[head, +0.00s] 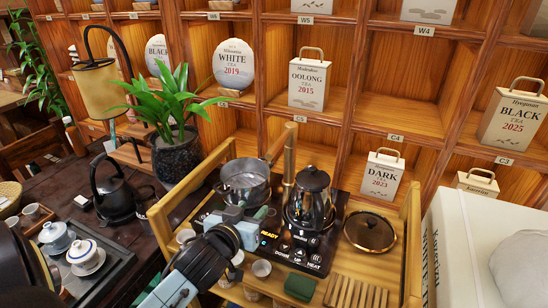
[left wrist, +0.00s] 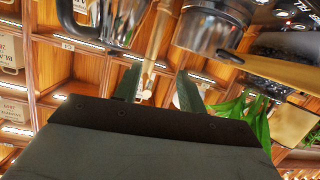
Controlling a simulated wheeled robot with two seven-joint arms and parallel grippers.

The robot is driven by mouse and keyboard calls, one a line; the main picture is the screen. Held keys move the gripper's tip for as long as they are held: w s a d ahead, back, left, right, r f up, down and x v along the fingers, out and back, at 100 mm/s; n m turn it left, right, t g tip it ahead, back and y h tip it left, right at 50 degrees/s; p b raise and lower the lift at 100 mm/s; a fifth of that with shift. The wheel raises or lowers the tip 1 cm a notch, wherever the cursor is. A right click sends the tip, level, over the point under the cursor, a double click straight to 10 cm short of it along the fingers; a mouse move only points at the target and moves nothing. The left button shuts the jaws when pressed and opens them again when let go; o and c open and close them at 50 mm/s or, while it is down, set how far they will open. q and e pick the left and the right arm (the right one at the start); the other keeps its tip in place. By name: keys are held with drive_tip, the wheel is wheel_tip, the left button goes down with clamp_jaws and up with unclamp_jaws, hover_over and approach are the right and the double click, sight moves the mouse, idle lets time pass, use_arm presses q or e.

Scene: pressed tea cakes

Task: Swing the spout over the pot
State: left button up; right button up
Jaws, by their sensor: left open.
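The spout (head: 278,146) is a gold arm near the top of an upright gold post (head: 289,178). It slants down to the left, its end appearing by the right rim of the silver pot (head: 243,188); I cannot tell whether it is over the opening. A dark kettle (head: 311,200) stands right of the post. My left gripper (head: 256,222) is open in front of the pot, low over the control panel. In the left wrist view, its green fingertips (left wrist: 157,86) are apart, with the post (left wrist: 158,40) behind the gap. My right gripper is not in view.
The panel (head: 290,255) bears glowing labels. A leafy plant (head: 172,105) stands left. Wooden rails flank the station; a white carton (head: 462,240) is at right.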

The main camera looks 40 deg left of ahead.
sight(274, 147)
use_arm(q)
wheel_tip(274, 147, up, 7)
drive_tip(key=w+a+t, duration=0.2)
drive_tip(key=w+t, duration=0.1)
drive_tip(key=shift+n, duration=0.3)
drive_tip(key=x, duration=1.2)
drive_tip(key=shift+w+d+r, duration=0.2)
drive_tip(key=shift+w, duration=0.1)
clamp_jaws()
